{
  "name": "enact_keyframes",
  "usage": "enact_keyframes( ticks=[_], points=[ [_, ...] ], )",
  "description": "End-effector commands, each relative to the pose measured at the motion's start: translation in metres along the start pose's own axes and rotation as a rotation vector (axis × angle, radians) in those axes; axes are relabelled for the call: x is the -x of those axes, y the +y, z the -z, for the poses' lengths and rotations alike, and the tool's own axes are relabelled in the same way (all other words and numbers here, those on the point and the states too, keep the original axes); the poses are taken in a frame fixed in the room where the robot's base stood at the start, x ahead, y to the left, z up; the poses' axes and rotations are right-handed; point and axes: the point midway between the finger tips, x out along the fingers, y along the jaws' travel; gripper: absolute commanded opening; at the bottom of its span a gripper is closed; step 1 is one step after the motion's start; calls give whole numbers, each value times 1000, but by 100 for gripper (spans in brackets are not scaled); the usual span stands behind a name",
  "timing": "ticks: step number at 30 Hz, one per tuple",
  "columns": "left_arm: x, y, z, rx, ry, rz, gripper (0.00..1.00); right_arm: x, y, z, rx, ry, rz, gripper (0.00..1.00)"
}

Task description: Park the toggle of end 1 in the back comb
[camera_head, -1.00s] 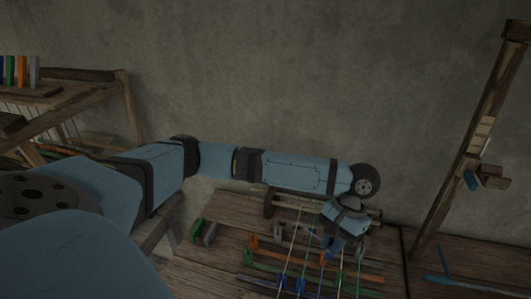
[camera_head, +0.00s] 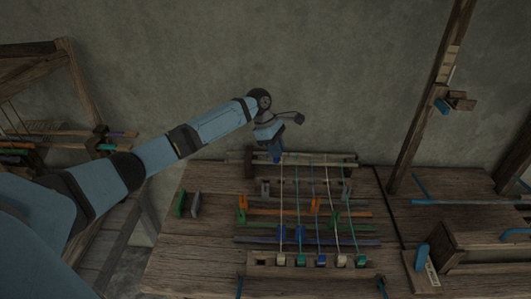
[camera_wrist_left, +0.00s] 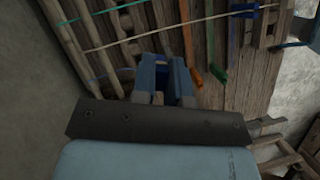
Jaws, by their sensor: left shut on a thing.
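The back comb (camera_head: 325,160) is the pale bar across the back of the small loom on the table. My left gripper (camera_head: 276,158) is at its left part, pointing down. It also shows in the left wrist view (camera_wrist_left: 162,78). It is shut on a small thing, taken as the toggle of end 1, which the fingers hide. The leftmost cream thread (camera_head: 282,205) runs from the front of the loom up to this gripper. Other threads, teal and cream, run to the comb further right. I cannot tell whether the held toggle touches the comb. My right gripper is not in view.
Coloured rods (camera_head: 300,225) lie across the loom under the threads, with small blocks (camera_head: 302,260) at the front. Green and grey blocks (camera_head: 187,204) stand to the left. A tall wooden post (camera_head: 430,100) rises on the right. The wall is close behind the comb.

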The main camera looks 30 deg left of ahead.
Motion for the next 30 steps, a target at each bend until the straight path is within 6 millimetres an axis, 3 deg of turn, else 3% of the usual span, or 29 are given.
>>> enact_keyframes(
  ticks=[3,6,11,21,30],
  points=[
    [-8,18,35,212,0,-87,0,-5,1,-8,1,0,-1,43],
    [-9,26,52,318,1,-132,0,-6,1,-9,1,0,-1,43],
    [-16,29,64,373,2,-156,0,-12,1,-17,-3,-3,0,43],
    [-61,29,82,369,3,-156,0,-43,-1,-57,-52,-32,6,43],
    [-86,29,92,369,3,-155,0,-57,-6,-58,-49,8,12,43]
  ],
)
